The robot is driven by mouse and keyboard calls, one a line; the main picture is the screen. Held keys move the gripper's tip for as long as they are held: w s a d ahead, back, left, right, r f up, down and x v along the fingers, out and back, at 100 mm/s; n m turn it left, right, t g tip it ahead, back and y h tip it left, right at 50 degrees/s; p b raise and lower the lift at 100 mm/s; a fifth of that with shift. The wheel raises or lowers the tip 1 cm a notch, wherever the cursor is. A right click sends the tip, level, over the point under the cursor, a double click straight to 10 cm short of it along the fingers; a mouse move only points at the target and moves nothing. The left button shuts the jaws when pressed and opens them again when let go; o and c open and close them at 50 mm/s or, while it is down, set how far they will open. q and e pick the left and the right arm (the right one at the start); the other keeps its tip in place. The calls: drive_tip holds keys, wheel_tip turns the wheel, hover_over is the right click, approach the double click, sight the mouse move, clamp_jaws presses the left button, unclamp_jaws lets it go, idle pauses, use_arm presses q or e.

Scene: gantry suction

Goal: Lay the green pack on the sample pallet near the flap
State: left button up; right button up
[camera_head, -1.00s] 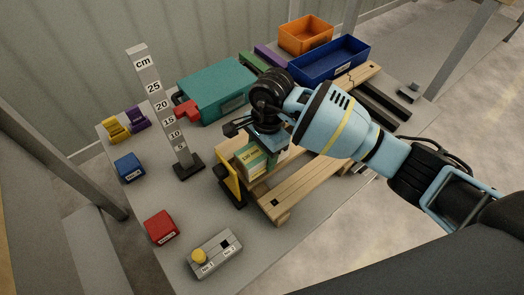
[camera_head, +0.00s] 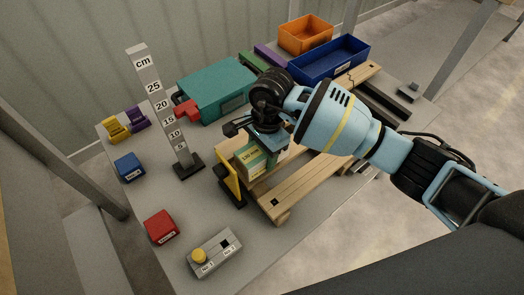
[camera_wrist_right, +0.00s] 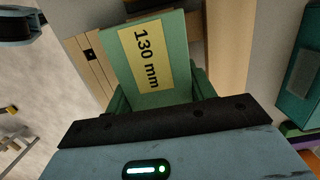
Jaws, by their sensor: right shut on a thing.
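The green pack (camera_head: 256,160), with a yellow label, is at the left end of the wooden pallet (camera_head: 303,190), right beside the yellow flap (camera_head: 231,180). My right gripper (camera_head: 265,143) is above the pack and shut on it; the arm partly hides the pack. In the right wrist view the pack (camera_wrist_right: 178,50) shows its "130 mm" label, with pallet boards (camera_wrist_right: 92,62) behind it. I cannot tell whether the pack's underside touches the boards. My left gripper is not in view.
A teal case (camera_head: 215,88) stands behind, beside a height scale (camera_head: 160,105). A blue crate (camera_head: 330,62) and an orange crate (camera_head: 305,36) are at the back. A button box (camera_head: 215,253), a red block (camera_head: 161,227) and a blue block (camera_head: 129,167) lie front left.

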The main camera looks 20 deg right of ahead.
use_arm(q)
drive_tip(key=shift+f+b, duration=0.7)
use_arm(e)
drive_tip(key=shift+f, duration=1.05)
drive_tip(key=o, duration=1.2)
drive_tip(key=shift+c, duration=0.2)
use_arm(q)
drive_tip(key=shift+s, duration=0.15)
use_arm(e)
drive_tip(key=shift+o, duration=0.6)
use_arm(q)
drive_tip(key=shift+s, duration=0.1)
use_arm(e)
drive_tip(key=r, duration=0.2)
drive_tip(key=r+p, duration=0.1)
drive_tip(key=r, duration=0.3)
drive_tip(key=shift+w+d+r, duration=0.15)
drive_tip(key=shift+d+r, duration=0.2)
drive_tip(key=shift+d, duration=0.05)
drive_tip(key=shift+r, duration=0.6)
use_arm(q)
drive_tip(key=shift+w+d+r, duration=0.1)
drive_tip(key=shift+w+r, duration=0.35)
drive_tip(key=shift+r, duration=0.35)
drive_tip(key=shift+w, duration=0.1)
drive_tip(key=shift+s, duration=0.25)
